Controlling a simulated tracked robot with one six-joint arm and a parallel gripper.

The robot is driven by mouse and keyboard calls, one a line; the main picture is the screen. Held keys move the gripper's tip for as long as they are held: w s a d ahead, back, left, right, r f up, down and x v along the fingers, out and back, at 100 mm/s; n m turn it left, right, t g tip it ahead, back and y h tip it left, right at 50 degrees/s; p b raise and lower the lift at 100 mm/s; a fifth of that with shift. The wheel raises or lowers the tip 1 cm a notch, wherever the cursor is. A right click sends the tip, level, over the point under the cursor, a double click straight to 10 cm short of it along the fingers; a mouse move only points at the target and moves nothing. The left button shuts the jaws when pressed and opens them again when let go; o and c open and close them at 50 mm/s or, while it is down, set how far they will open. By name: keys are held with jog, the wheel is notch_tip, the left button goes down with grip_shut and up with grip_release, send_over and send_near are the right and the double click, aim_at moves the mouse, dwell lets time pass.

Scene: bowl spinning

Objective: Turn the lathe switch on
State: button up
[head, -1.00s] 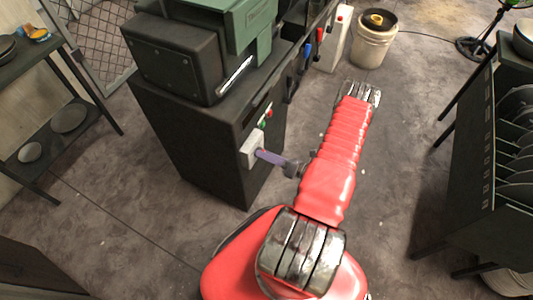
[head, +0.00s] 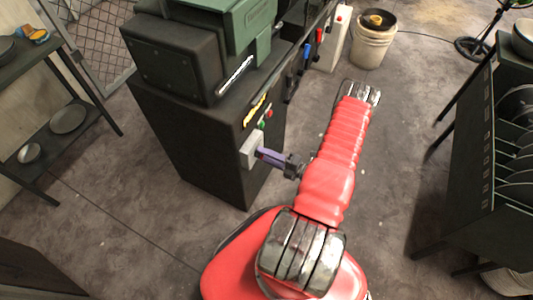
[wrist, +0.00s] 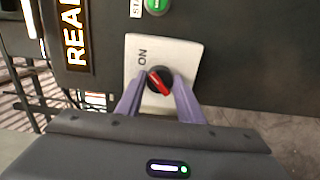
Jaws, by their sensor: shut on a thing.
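The lathe switch has a black knob with a red bar (wrist: 160,80) on a pale switch plate (wrist: 185,50) marked ON. The red bar slants from upper left, toward the ON mark, to lower right in the wrist view. In the head view the switch plate (head: 250,149) sits on the dark lathe cabinet (head: 185,140). My gripper (head: 263,154) reaches it from the right. In the wrist view the purple fingers of my gripper (wrist: 159,83) are shut on the knob, one on each side. In the head view the fingers hide the knob.
A green button (wrist: 157,5) and a sign (wrist: 72,30) lie close beside the plate. The green lathe housing (head: 250,30) is above. A dark rack (head: 470,160) stands right, a pale bucket (head: 374,45) behind. The floor between is clear.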

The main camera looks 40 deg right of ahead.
jog(key=shift+f, duration=0.15)
jog(key=o, duration=1.1)
jog(key=shift+c, duration=0.2)
jog(key=shift+s, duration=0.1)
jog(key=v, duration=1.3)
jog(key=shift+s, duration=0.3)
jog(key=shift+d, duration=0.1)
